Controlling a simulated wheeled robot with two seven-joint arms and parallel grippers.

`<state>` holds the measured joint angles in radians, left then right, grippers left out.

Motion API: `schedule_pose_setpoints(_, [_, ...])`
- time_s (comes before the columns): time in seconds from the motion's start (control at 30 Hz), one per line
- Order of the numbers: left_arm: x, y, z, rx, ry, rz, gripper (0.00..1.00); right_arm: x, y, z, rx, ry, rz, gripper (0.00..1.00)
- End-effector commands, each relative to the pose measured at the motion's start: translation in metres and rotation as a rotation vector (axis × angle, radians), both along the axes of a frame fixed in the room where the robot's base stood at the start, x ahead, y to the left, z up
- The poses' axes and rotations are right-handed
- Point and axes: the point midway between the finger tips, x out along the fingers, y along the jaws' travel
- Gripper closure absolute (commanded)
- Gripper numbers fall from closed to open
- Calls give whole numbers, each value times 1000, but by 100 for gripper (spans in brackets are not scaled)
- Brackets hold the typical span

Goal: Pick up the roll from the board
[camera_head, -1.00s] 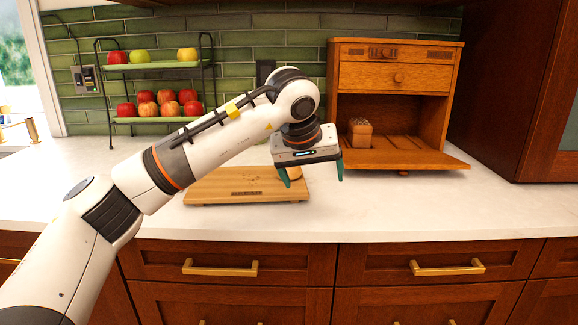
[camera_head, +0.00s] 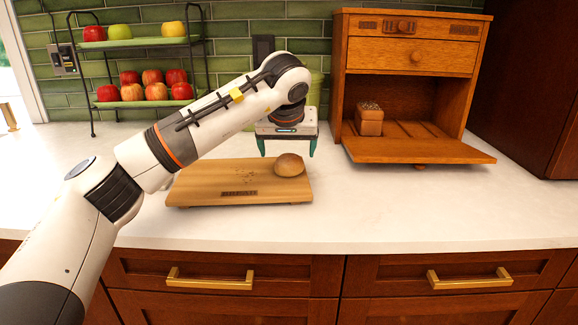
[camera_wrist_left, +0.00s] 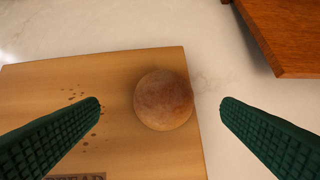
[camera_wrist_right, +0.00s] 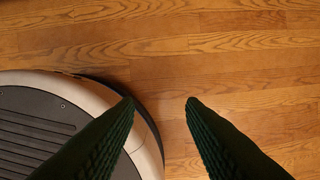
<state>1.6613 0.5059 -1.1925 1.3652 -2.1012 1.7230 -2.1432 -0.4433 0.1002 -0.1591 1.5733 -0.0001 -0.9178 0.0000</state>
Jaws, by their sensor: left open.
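A round brown roll (camera_head: 289,165) sits on the right part of the wooden board (camera_head: 215,180) on the counter. My left gripper (camera_head: 287,150) is open and points down, just above and behind the roll in the head view. In the left wrist view the roll (camera_wrist_left: 164,100) lies between the two green fingers, a little beyond their tips, touching neither. The board (camera_wrist_left: 110,65) shows there with crumbs. My right gripper (camera_wrist_right: 160,103) is in its own wrist view only, open and empty over the floor.
A wooden bread box (camera_head: 420,85) with its flap down stands right of the board, a loaf (camera_head: 369,121) inside. A two-tier rack (camera_head: 140,100) with apples stands at the back left. The counter front is clear.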

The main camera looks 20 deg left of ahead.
Motion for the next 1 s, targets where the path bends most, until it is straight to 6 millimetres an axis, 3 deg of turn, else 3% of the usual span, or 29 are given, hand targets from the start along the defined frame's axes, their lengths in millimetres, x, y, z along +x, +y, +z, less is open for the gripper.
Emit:
schedule_pose_setpoints(0.4, [21,1,-43,-2,2,-1,13,9,1,17,1,-13,-2,64])
schedule_pose_setpoints(0.67, [24,2,-47,-1,1,-1,13,9,1,18,1,-11,-2,64])
schedule_pose_setpoints(0.93, [24,2,-47,-2,0,-1,55,8,1,18,0,-10,-2,64])
schedule_pose_setpoints(1.0, [24,2,-47,-2,0,-1,59,8,1,17,0,-10,-2,64])
